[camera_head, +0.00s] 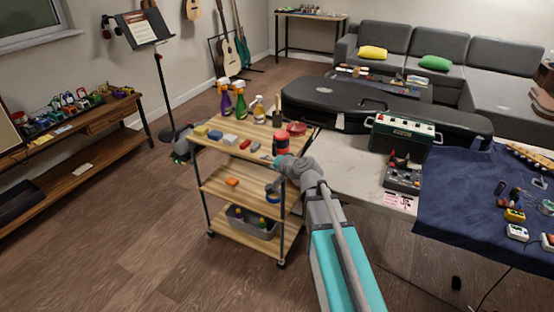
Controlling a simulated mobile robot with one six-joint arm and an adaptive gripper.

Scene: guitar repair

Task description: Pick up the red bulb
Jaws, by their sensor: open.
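A red rounded thing (297,128) sits at the back right of the wooden cart's top shelf. A red and black upright thing (281,143) stands nearer, just beyond the end of my arm. I cannot tell for sure which of them is the red bulb. My arm reaches up from the bottom to the cart's right side.
The cart (208,147) also bears spray bottles (240,101), sponges and small blocks. A grey bin (252,224) is on its bottom shelf. A table with a black guitar case (345,101) and a green amplifier (402,136) stands right. Floor (150,230) left of the cart is clear.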

